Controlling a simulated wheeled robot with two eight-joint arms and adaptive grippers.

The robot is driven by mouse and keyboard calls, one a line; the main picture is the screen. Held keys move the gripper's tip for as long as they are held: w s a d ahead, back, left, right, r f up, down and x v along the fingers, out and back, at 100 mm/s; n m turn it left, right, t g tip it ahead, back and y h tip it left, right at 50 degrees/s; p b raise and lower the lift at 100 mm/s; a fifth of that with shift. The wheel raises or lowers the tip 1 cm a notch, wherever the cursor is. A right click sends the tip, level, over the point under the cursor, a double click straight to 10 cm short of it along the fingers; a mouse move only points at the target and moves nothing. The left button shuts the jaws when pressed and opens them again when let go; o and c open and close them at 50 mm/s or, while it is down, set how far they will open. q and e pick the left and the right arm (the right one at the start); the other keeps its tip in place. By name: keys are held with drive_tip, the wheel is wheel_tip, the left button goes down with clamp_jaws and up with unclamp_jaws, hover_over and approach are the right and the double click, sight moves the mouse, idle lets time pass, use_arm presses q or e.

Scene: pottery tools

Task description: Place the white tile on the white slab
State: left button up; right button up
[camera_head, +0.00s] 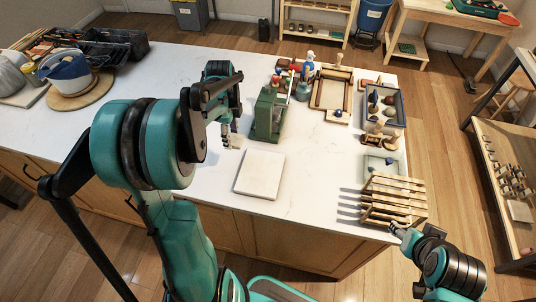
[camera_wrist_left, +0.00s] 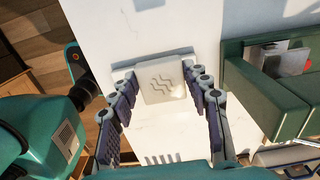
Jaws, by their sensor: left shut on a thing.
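The white tile (camera_wrist_left: 162,80), marked with wavy lines, is between the fingertips of my left gripper (camera_wrist_left: 160,84) in the left wrist view. The gripper is shut on it. In the head view my left gripper (camera_head: 228,136) is above the table, up and left of the white slab (camera_head: 259,174); the tile (camera_head: 237,142) shows small at its fingertips. The slab lies flat near the table's front edge with a bare top. My right gripper (camera_head: 398,231) is at the lower right, beside the table's front corner; its jaws are too small to read.
A green box (camera_head: 267,117) stands close to the right of my left gripper. A wooden rack (camera_head: 395,200) stands at the front right corner, with trays (camera_head: 331,95) behind it. A blue and white pot (camera_head: 66,71) sits far left. The table around the slab is clear.

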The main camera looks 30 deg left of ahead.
use_arm(q)
drive_tip(key=d+b, duration=0.4)
drive_tip(key=d, duration=1.7)
drive_tip(key=b, duration=0.2)
hover_over(258, 170)
wheel_tip(258, 170, down, 7)
drive_tip(key=shift+s+r, duration=0.1)
drive_tip(key=shift+f+b, duration=0.9)
drive_tip(key=shift+f, duration=1.15)
drive_tip(key=shift+f, duration=0.1)
drive_tip(key=o, duration=1.2)
